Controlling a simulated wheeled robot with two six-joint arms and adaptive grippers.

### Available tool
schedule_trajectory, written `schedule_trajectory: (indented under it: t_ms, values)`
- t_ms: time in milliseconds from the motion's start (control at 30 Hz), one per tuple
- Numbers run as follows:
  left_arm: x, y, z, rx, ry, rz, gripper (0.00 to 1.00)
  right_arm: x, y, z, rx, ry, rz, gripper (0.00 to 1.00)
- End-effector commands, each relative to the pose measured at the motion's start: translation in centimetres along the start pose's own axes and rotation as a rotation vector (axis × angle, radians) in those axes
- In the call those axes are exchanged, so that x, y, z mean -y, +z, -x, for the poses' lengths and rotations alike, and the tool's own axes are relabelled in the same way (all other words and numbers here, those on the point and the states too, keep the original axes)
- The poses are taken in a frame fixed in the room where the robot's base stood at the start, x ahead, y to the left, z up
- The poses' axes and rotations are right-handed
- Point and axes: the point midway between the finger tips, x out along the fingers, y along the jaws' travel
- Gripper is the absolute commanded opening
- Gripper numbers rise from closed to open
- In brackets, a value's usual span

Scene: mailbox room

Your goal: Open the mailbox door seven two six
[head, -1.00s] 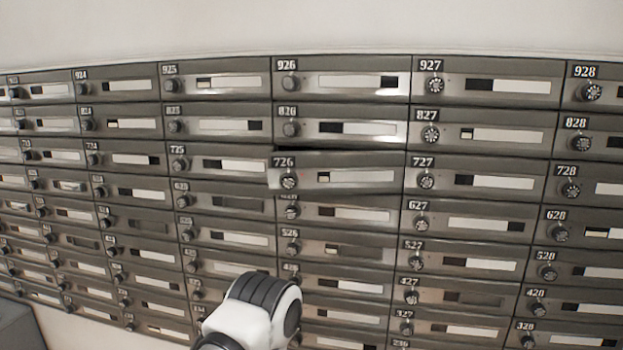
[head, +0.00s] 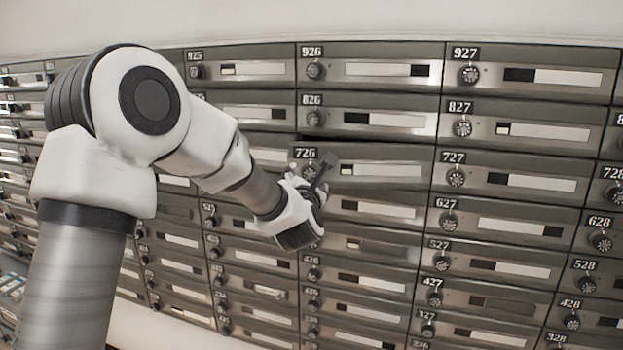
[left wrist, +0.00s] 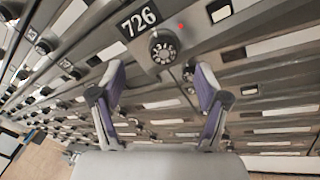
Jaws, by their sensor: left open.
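The mailbox door 726 (head: 378,171) is in the middle of the head view. It stands slightly out from its neighbours, with a dark gap along its top edge. Its round dial knob is partly hidden behind my left gripper (head: 322,178) in the head view. In the left wrist view the 726 label (left wrist: 138,22) and the dark knob (left wrist: 164,46) show clearly, with a small red light beside them. My left gripper (left wrist: 160,88) is open and empty there, its two purple-padded fingers below the knob and apart from it. My right gripper is not in view.
Closed mailbox doors surround it, such as 826 (head: 370,119) above, 727 (head: 510,178) to the right and 627 (head: 500,224) at lower right, each with a protruding knob. A plain wall (head: 400,18) is above. My left arm covers the doors at left.

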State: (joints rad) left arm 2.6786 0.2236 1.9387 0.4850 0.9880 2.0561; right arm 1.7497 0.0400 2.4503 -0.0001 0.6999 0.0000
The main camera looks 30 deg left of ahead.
Motion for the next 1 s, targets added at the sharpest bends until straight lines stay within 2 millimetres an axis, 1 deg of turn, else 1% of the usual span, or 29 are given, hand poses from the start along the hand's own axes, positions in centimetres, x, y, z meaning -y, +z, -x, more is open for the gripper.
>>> schedule_trajectory:
  t_ms: [33, 100, 200, 300, 433, 633, 667, 700, 767, 800, 833, 867, 1000]
  values:
    - [-0.2, 0.2, -0.9, -0.002, -0.001, -0.001, 0.75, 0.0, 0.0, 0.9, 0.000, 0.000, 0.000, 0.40]
    - [-0.2, 0.3, -2.2, -0.003, -0.002, -0.002, 0.75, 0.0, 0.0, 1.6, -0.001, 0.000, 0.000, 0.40]
    - [-0.2, 0.2, -4.2, -0.003, -0.001, -0.003, 0.75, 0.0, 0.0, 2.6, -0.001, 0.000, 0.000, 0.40]
    - [-0.1, 0.2, -5.8, -0.003, -0.003, -0.004, 0.75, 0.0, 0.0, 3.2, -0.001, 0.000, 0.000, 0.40]
    - [0.1, -0.1, -6.6, -0.002, -0.003, -0.005, 0.75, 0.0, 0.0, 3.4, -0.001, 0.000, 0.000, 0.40]
    - [0.2, -0.1, -6.7, -0.001, -0.003, -0.005, 0.75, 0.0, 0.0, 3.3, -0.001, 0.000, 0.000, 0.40]
    - [0.2, -0.1, -6.7, -0.001, -0.003, -0.005, 0.65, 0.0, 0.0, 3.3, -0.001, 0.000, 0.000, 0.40]
    - [0.2, -0.1, -6.7, -0.001, -0.003, -0.005, 0.50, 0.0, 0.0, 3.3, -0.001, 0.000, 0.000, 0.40]
    - [0.2, -0.1, -6.7, -0.001, -0.004, -0.005, 0.29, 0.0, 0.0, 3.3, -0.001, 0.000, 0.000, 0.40]
    - [0.2, -0.1, -6.7, -0.002, -0.004, -0.005, 0.15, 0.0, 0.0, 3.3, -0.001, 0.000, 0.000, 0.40]
    - [0.2, -0.1, -6.7, -0.002, -0.004, -0.005, 0.04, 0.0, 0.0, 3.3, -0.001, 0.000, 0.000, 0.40]
    - [0.2, -0.1, -6.7, -0.002, -0.004, -0.006, 0.00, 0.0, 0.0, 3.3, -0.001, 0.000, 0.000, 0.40]
    - [0.2, -0.2, -6.6, -0.003, -0.003, -0.006, 0.00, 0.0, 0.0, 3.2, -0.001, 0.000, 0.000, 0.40]
